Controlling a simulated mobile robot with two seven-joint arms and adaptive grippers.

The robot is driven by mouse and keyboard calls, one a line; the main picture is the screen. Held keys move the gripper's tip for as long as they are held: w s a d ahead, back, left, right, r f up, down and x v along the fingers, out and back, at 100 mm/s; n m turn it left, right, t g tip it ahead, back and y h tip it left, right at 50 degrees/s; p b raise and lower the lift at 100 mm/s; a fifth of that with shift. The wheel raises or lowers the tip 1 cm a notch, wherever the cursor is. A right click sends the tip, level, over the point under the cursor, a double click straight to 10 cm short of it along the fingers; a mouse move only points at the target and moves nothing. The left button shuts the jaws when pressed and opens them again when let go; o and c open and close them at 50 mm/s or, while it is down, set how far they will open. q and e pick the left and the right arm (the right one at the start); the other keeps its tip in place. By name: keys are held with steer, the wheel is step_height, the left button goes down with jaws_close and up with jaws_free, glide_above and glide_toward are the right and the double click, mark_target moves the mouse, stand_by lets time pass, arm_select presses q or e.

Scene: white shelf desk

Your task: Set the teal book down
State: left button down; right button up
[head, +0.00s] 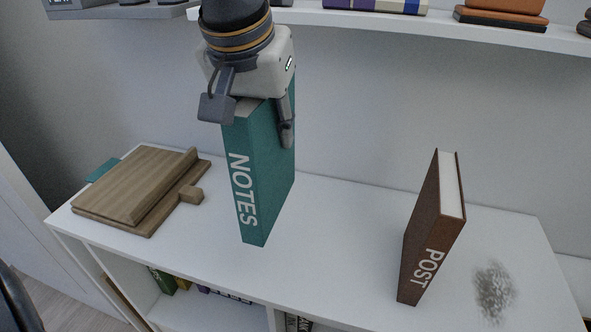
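The teal book (262,175), with "NOTES" in white on its spine, stands upright on the white desk top (340,225) left of the middle. Its lower edge appears to meet the desk, with no clear gap. My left gripper (252,114) comes down from above and is shut on the upper end of the book, one finger on each side. The far finger lies against the right cover; the contact of the near finger is hard to see. My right gripper is not in view.
A wooden stand (140,187) lies left of the book, with a teal corner (102,170) behind it. A brown "POST" book (432,235) stands upright to the right, near a grey smudge (494,290). Desk between the books is clear. A shelf (300,17) with items runs above.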

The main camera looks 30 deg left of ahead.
mark_target(293, 163)
arm_select(q)
steer(key=w+f, duration=0.5)
steer(key=shift+w+f, duration=0.15)
steer(key=shift+f, duration=0.1)
steer(key=x, duration=0.4)
steer(key=shift+s+d+f, duration=0.1)
steer(key=shift+s+d, duration=0.1)
steer(key=shift+s, duration=0.1)
steer(key=c, duration=1.3)
jaws_free()
steer(key=shift+f, duration=0.15)
